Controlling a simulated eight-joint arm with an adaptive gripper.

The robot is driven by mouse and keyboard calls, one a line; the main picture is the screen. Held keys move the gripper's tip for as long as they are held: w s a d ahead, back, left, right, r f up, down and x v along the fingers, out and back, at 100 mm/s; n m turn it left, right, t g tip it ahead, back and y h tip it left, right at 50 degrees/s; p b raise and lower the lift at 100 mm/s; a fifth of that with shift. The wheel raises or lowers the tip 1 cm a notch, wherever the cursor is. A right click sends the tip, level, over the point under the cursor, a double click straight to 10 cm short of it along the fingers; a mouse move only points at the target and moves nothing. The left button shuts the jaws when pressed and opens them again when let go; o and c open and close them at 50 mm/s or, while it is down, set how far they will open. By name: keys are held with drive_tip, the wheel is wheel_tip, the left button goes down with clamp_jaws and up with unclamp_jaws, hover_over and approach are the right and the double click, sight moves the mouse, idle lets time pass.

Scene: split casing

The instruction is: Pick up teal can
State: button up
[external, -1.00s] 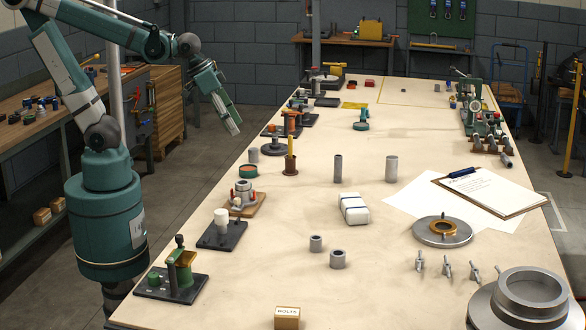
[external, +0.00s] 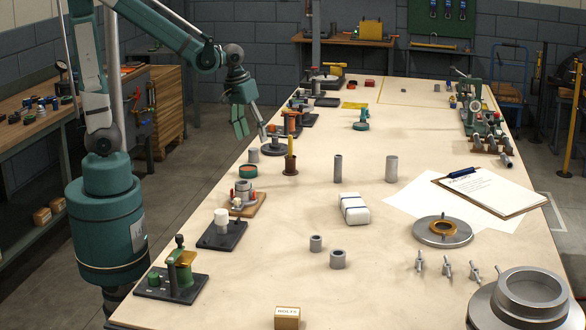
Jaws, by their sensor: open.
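Another teal item (external: 361,123), with a round base and something on top, stands farther back; I cannot tell which of the two is the task's can. My gripper (external: 252,137) is open and empty, pointing down. Its green finger and grey finger are spread apart. In the picture it is above the near can and close to a dark round-based part at the table's left edge. Its exact height and depth are hard to tell.
A flanged fitting on a wooden board (external: 244,196) is just nearer. The middle of the table (external: 310,205) has free room.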

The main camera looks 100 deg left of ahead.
drive_tip(key=s+a+f+n+g, duration=0.1)
drive_tip(key=s+a+f+n, duration=0.15)
drive_tip(key=a+f, duration=0.5)
drive_tip(key=n+g+h+b, duration=0.1)
drive_tip(key=n, duration=0.3)
approach(248, 169)
drive_tip(key=shift+w+d+f+m, duration=0.25)
drive_tip(key=shift+w+d+f, duration=0.1)
drive_tip(key=shift+f, duration=0.1)
drive_tip(key=shift+s+a+f, duration=0.3)
drive_tip(key=shift+a, duration=0.05)
drive_tip(key=shift+f, duration=0.1)
drive_tip(key=shift+f+b, duration=0.5)
drive_tip(key=shift+f, duration=0.7)
drive_tip(key=shift+f, duration=0.15)
drive_tip(key=shift+w+f+b, duration=0.1)
drive_tip(key=shift+f+b, duration=0.6)
drive_tip(key=shift+f, duration=1.75)
